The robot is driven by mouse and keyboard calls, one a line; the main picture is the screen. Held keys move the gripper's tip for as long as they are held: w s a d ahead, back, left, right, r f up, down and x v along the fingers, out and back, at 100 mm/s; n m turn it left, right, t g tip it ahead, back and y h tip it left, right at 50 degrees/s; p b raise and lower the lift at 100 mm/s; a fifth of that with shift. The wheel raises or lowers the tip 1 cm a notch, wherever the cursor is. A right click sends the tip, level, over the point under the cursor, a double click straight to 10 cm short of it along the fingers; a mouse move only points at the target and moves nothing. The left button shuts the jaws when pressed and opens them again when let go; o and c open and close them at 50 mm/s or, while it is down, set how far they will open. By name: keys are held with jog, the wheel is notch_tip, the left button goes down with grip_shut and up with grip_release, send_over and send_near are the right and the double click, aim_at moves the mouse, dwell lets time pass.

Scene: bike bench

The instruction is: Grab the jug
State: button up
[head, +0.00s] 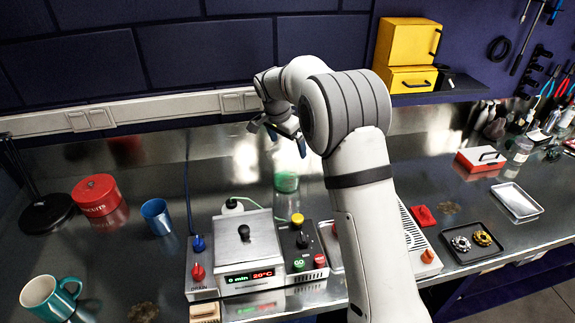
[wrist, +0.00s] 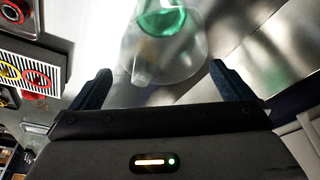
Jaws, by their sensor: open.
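A clear jug with green inside or at its top (head: 287,182) stands on the steel bench behind the control boxes, below my gripper in the head view. In the wrist view the clear jug (wrist: 185,62) shows a rounded body with a pointed spout-like part, just past the fingertips. My gripper (head: 287,142) is open and empty, with its dark blue fingers pointing down above the jug. In the wrist view the two fingers (wrist: 160,74) sit to either side of the jug's near end. I cannot tell whether they touch it.
A bath unit with a display (head: 248,250) and a button box (head: 302,250) stand in front of the jug. A blue cup (head: 157,216), red tin (head: 98,195) and teal mug (head: 50,298) are at left. A black tray (head: 468,254) is at right.

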aim_at(289, 158)
jog(key=shift+a+p+x, duration=0.15)
jog(key=shift+p+x, duration=0.6)
jog(key=shift+x, duration=1.25)
jog(key=shift+a+p+x, duration=0.15)
jog(key=shift+p+x, duration=0.55)
jog(key=shift+x, duration=1.3)
jog(key=c, duration=0.9)
jog(key=shift+r, duration=0.1)
